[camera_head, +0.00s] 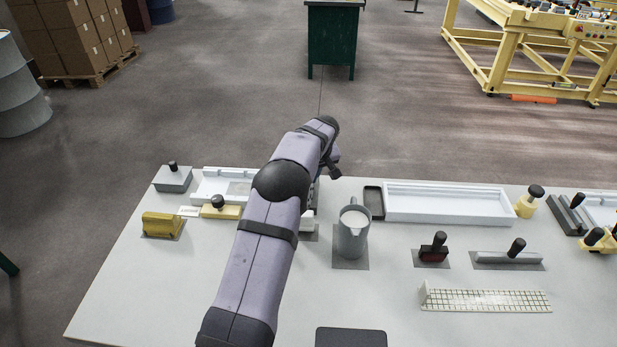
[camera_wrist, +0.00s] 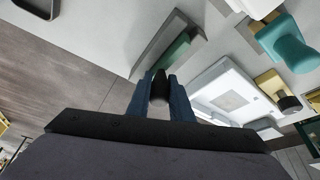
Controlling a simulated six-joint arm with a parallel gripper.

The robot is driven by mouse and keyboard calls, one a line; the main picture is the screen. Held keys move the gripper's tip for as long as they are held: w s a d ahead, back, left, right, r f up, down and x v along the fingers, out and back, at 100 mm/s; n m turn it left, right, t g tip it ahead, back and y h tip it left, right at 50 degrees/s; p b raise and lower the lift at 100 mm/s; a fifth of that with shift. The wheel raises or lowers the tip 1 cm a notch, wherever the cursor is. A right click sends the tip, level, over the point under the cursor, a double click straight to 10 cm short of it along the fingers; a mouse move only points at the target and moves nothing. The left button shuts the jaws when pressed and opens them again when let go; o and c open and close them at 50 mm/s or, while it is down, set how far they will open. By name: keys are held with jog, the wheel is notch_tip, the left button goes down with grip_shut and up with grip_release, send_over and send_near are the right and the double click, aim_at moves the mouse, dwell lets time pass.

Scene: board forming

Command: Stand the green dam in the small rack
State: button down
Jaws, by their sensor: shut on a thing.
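My gripper (camera_wrist: 160,90) is shut on the black knob (camera_wrist: 158,85) of the green dam, between its two blue fingers. The dam's narrow green bar (camera_wrist: 178,50) shows just beyond the fingertips, over or on a grey strip (camera_wrist: 150,45) on the table. I cannot tell whether the bar touches it. In the head view, my arm hides the gripper and the dam. I cannot pick out the small rack with certainty; a white piece (camera_head: 307,220) shows partly behind my arm.
A shallow white tray (camera_wrist: 194,88) lies to the right of my gripper in the wrist view, with a yellow knobbed piece and a teal piece (camera_wrist: 288,45) beyond. In the head view, a grey jug (camera_head: 350,243) stands right of my arm, near a long white tray (camera_head: 450,217).

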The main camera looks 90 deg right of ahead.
jog(key=shift+f+b, duration=0.45)
jog(key=shift+f, duration=0.25)
jog(key=c, duration=1.5)
grip_release()
jog(key=shift+b+v, duration=1.2)
jog(key=shift+v, duration=2.5)
